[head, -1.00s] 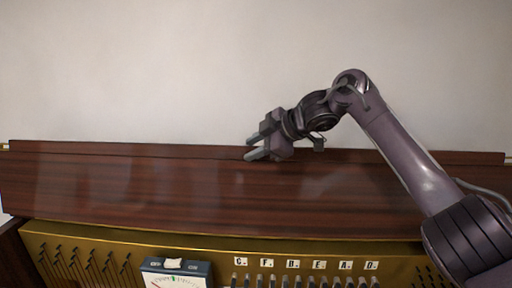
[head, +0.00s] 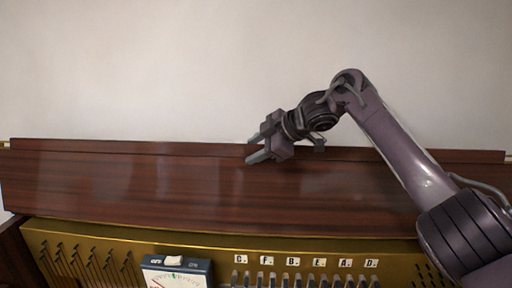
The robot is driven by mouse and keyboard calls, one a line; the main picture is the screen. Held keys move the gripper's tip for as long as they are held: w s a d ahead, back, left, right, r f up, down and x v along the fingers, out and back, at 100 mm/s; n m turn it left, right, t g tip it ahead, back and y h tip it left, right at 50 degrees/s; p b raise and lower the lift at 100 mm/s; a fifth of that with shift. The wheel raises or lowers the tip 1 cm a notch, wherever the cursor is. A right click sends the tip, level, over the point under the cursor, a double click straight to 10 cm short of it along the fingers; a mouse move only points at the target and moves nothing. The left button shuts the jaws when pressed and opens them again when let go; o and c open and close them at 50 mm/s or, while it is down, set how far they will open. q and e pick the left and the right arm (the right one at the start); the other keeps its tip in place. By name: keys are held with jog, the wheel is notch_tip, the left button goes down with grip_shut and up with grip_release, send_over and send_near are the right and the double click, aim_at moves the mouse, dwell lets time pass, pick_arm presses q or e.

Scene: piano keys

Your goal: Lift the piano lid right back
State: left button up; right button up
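The piano lid (head: 130,185) is a wide, dark reddish-brown wooden panel across the middle of the head view. It stands raised and tilted back, with its upper edge near the pale wall. I cannot tell whether the gripper touches the lid. My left gripper is not in view.
A gold metal panel (head: 80,236) with slots lies below the lid. On it are small letter tiles (head: 293,263), a row of metal pins and a dark blue meter box (head: 190,266) with a white switch. The wall (head: 200,65) behind is bare.

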jog(key=shift+d, duration=0.2)
jog(key=b+v, duration=0.3)
jog(key=shift+w+d+r, duration=0.1)
jog(key=shift+w+d, duration=0.05)
jog(key=shift+d, duration=0.1)
jog(key=v, duration=0.4)
jog(key=shift+s+a+r+b, duration=0.2)
jog(key=shift+s+b, duration=0.1)
jog(key=shift+b, duration=0.1)
jog(key=shift+w+f, duration=0.1)
